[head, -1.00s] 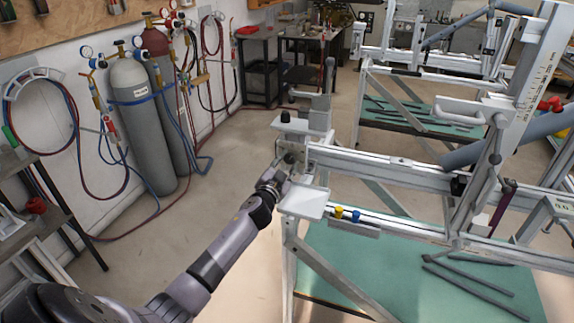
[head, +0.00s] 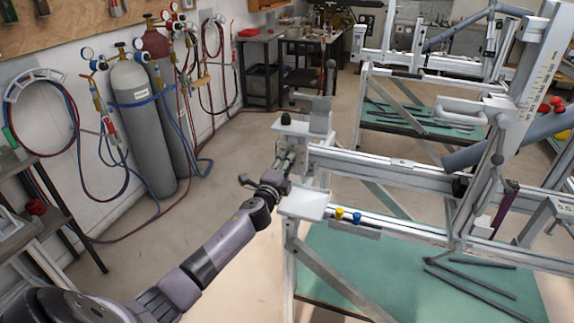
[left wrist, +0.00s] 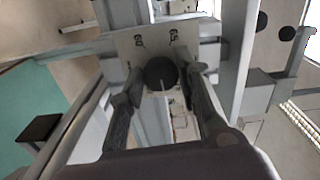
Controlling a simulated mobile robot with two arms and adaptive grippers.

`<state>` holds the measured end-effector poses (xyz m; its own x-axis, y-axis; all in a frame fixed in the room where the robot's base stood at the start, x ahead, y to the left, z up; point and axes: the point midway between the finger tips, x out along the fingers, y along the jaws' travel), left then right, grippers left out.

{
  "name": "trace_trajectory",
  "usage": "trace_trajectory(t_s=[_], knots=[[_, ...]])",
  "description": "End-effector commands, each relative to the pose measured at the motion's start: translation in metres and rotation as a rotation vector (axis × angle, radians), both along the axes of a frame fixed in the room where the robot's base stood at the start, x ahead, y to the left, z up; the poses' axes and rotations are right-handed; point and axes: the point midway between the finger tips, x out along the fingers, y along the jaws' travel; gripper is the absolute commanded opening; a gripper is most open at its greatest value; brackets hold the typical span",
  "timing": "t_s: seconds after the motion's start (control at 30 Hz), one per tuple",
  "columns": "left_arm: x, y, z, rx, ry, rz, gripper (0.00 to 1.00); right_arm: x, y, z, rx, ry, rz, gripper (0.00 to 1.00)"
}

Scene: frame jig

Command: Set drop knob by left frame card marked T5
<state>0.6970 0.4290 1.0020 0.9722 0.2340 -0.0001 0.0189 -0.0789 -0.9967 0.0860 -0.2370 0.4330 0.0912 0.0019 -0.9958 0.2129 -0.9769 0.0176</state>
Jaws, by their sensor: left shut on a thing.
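My left gripper (head: 287,158) is at the left end post of the near frame jig (head: 380,168). In the left wrist view my left gripper (left wrist: 160,80) has its two fingers on either side of a round black drop knob (left wrist: 160,72) and is shut on it. Behind the knob is a pale plate (left wrist: 128,44) with small dark marks, which look upside down and are too small to read surely. I cannot make out a card marked T5 in the head view. My right gripper is not in view.
A white tray (head: 304,204) sits just below my left gripper. Yellow and blue knobs (head: 347,215) stand on the lower rail. A green-topped table (head: 365,270) holds dark bars. Gas cylinders (head: 142,120) stand by the left wall, with open floor between.

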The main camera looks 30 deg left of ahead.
Motion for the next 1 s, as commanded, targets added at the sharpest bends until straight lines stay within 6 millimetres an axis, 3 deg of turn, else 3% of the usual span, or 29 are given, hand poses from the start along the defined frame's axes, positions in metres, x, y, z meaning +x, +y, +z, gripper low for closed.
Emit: trace_trajectory(t_s=[0.5, 1.0], knots=[[0.0000, -0.0004, 0.0010, 0.432, 0.104, -0.001, 0.03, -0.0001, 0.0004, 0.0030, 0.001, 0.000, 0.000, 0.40], [0.0000, -0.0012, 0.0003, 0.599, 0.145, -0.002, 0.03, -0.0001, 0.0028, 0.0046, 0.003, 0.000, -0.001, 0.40]])
